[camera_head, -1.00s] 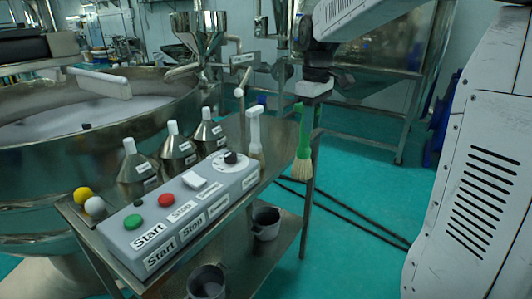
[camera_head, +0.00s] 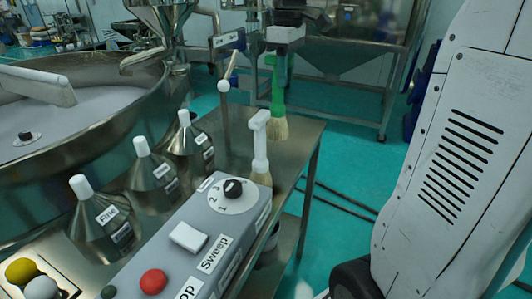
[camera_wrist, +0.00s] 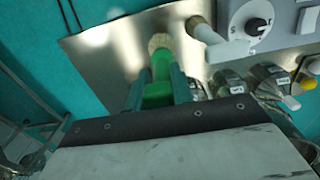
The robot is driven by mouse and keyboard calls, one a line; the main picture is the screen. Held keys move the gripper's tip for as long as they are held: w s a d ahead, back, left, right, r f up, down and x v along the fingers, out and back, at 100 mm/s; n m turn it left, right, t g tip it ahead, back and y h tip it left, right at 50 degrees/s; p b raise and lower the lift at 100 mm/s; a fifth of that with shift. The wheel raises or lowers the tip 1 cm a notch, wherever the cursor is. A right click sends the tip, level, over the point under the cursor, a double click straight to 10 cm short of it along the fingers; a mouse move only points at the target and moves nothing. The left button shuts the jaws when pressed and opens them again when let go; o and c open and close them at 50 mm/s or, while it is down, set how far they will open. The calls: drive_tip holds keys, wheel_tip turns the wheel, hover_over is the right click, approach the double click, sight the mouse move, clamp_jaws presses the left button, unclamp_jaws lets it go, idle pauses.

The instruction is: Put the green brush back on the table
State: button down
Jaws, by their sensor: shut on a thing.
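The green brush (camera_head: 278,98) hangs bristles down from my gripper (camera_head: 279,56) in the head view, over the far end of the steel table (camera_head: 295,143). In the wrist view the brush (camera_wrist: 159,69) points away from me between the two fingers of my gripper (camera_wrist: 156,84), which are shut on its handle. Its pale bristles show against the table top; whether they touch it I cannot tell. A white brush (camera_head: 260,138) stands upright with its bristles down, beside the grey control box (camera_head: 188,262).
Several steel funnels with white tips, one a funnel (camera_head: 154,180), line the table's left side by the large round sieve (camera_head: 75,150). Bare table surrounds the white brush's far side.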

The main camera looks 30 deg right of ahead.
sight(282, 108)
drive_tip(key=f, duration=0.6)
drive_tip(key=shift+w+a, duration=0.15)
drive_tip(key=shift+w, duration=0.2)
drive_tip(key=shift+f, duration=2.1)
drive_tip(key=c, duration=1.2)
unclamp_jaws()
